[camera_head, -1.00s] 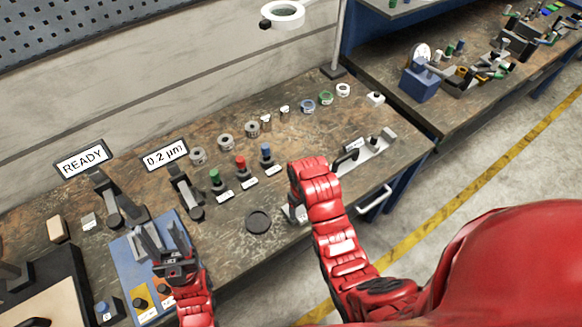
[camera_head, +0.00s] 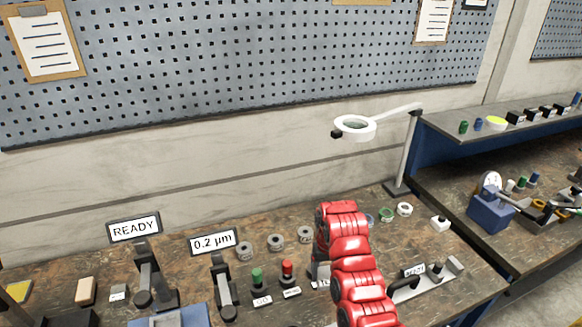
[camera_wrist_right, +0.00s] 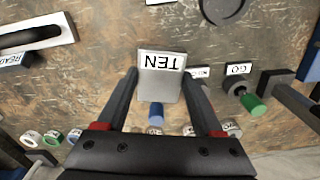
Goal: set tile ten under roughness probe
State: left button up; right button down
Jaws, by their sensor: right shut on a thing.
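Tile ten, a light grey square block with a white "TEN" label, shows upside down in the right wrist view (camera_wrist_right: 160,78). My right gripper (camera_wrist_right: 160,68) is shut on it, one dark finger at each side. In the head view my right arm covers most of the gripper (camera_head: 316,274). A dark probe stand (camera_head: 222,285) under a "0.2 µm" display (camera_head: 213,242) stands on the bench left of my right gripper; it looks like the roughness probe. My left gripper is out of view.
A second dark stand (camera_head: 147,282) is under a "READY" display (camera_head: 134,228). A green knob (camera_head: 257,277) and a red knob (camera_head: 288,271) stand between the probe and my right gripper. Several rings line the back. A lamp pole (camera_head: 405,150) rises behind.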

jog(key=w+r+b, duration=0.1)
jog(key=r, duration=0.1)
jog(key=w+d+r+b, duration=0.1)
jog(key=r, duration=0.1)
jog(key=w+r+b, duration=0.1)
jog(key=r+b, duration=0.1)
jog(key=shift+w+d+r, duration=0.3)
jog(key=shift+w, duration=0.05)
jog(key=s+d+r+m+b, duration=0.1)
jog(key=d+r+b, duration=0.2)
jog(key=d+b, duration=0.1)
jog(key=shift+s+d+m, duration=0.3)
jog(key=shift+s+d, duration=0.1)
jog(key=shift+d, duration=0.3)
jog(key=shift+r, duration=0.15)
